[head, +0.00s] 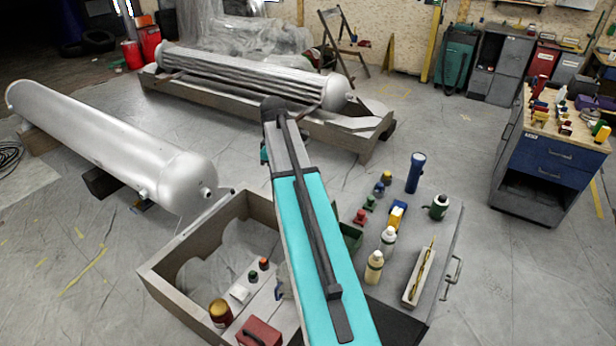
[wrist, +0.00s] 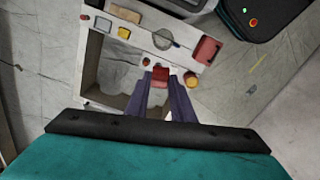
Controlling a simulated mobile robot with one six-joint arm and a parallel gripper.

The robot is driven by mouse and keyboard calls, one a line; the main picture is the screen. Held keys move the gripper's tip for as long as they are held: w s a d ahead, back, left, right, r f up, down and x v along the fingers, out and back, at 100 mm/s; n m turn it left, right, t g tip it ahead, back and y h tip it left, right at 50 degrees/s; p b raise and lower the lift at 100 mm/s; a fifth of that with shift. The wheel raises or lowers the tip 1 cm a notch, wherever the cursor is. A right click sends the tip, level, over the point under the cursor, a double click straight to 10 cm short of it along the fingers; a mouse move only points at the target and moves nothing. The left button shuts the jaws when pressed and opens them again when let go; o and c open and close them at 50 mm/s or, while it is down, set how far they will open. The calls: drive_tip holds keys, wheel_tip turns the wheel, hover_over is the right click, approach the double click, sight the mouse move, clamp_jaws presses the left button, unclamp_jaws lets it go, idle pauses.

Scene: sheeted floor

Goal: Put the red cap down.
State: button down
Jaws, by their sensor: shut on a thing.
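In the wrist view, my gripper (wrist: 162,82) reaches out with two dark purple fingers. It is shut on the red cap (wrist: 160,74), which sits between the fingertips. The held cap appears above the wooden crate's ledge; its exact height is unclear. In the head view, my own teal arm hides the gripper and the held cap.
The grey cabinet top (head: 448,235) right of my arm carries bottles, a blue flashlight (head: 415,172) and small caps. A silver tank (head: 110,140) lies left.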

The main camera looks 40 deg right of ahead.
drive_tip(key=w+a+r, duration=0.1)
drive_tip(key=w+a, duration=0.1)
drive_tip(key=a, duration=2.9)
drive_tip(key=shift+r+m+b, duration=0.2)
drive_tip(key=shift+m+b, duration=0.1)
drive_tip(key=shift+b, duration=0.05)
drive_tip(key=shift+d, duration=0.1)
